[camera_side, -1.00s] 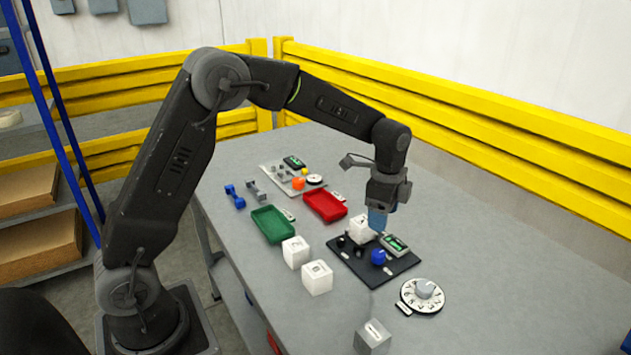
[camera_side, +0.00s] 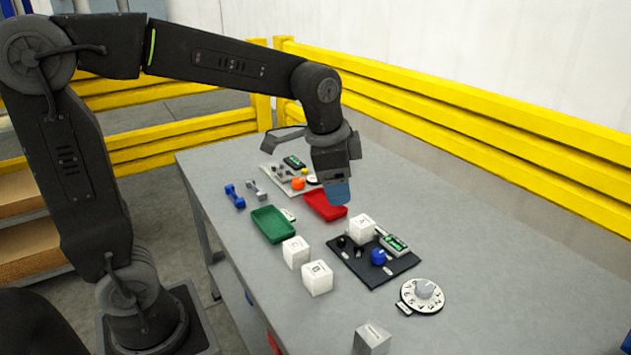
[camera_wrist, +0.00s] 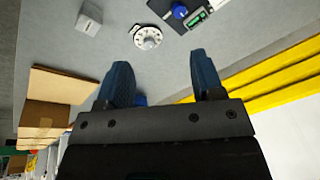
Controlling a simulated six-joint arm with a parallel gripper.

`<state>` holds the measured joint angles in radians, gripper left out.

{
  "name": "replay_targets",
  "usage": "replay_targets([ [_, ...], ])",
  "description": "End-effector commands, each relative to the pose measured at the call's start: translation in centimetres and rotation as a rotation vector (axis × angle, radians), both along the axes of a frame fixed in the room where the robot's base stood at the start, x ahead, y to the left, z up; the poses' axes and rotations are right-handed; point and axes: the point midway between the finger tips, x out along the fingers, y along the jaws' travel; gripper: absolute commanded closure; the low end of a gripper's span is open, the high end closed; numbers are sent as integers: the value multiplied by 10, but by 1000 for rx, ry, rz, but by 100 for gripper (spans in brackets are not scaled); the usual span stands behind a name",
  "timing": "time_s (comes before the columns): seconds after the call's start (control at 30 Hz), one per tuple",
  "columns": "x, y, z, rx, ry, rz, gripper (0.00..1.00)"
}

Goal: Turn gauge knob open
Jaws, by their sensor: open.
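A black panel (camera_side: 393,266) lies flat on the table, with a blue knob (camera_side: 379,257), small dark knobs and a green-screened gauge box (camera_side: 396,244). The blue knob (camera_wrist: 180,11) and green box (camera_wrist: 197,18) also show at the top of the wrist view. A white numbered dial with a grey knob (camera_side: 425,289) sits right of the panel, and shows in the wrist view (camera_wrist: 147,37). I cannot tell which is the gauge knob. My gripper (camera_side: 339,193) is raised above the table, up and left of the black panel, open and empty; its fingers (camera_wrist: 160,75) stand apart.
A white cube (camera_side: 362,229) stands at the panel's rear edge. Two white cubes (camera_side: 296,251) (camera_side: 317,278), a grey block (camera_side: 372,338), a green tray (camera_side: 272,224) and a red tray (camera_side: 325,206) stand around. A second panel (camera_side: 277,177) lies behind. Yellow rails (camera_side: 470,120) border the table.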

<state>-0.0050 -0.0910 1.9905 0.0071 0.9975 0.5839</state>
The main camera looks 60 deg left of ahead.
Motion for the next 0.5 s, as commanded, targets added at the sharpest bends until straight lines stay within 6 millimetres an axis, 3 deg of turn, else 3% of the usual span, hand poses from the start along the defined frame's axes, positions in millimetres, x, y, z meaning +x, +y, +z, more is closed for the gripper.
replay_targets([
  [0.2,-30,-1,9,-29,-47,101,39],
  [0.5,-44,-1,11,-46,-69,154,39],
])
